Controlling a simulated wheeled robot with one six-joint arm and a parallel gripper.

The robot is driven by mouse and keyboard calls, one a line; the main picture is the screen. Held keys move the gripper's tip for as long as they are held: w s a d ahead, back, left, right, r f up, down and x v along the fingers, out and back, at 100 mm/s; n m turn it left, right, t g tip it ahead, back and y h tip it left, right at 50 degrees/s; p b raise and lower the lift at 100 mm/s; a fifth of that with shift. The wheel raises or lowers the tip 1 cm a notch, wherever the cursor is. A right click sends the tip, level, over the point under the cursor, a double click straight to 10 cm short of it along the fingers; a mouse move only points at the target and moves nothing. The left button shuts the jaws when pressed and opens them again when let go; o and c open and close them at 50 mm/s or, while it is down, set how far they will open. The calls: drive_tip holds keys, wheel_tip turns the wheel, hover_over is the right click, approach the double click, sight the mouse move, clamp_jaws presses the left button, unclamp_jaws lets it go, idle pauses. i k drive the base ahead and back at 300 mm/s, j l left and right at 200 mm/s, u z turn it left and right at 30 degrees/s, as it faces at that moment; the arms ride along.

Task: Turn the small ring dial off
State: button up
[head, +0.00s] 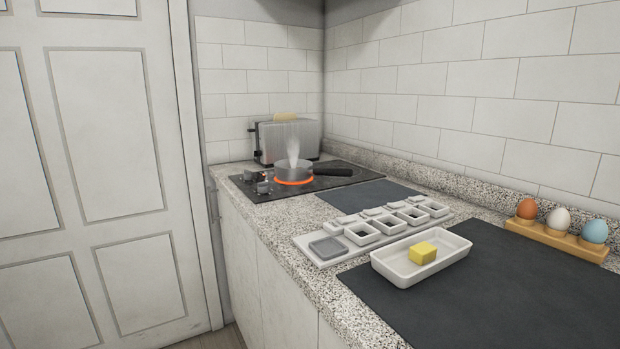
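A black cooktop (340,181) is set in the far end of the counter. Small dark knobs (265,188) stand at its left edge; they are too small to tell which is the small ring dial or how each is turned. A ring (294,182) on the cooktop glows orange. A grey pan (292,171) with a dark handle pointing right sits on the glowing ring, and steam (293,143) rises from it. My gripper is not in view.
A toaster (288,140) with bread stands behind the cooktop. A condiment tray (330,248), a white butter dish (398,270) and an egg holder (556,240) are nearer on the granite counter (290,235). Dark mats (480,300) lie there. A white door (100,180) is left.

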sight(247, 174)
drive_tip(key=i+j, duration=0.45)
drive_tip(key=i+j+z, duration=0.1)
drive_tip(key=i+j, duration=0.75)
drive_tip(key=j, duration=0.2)
drive_tip(key=i+j+z, duration=0.1)
drive_tip(key=i+j, duration=0.75)
drive_tip(key=j, duration=0.25)
drive_tip(key=i+z, duration=0.05)
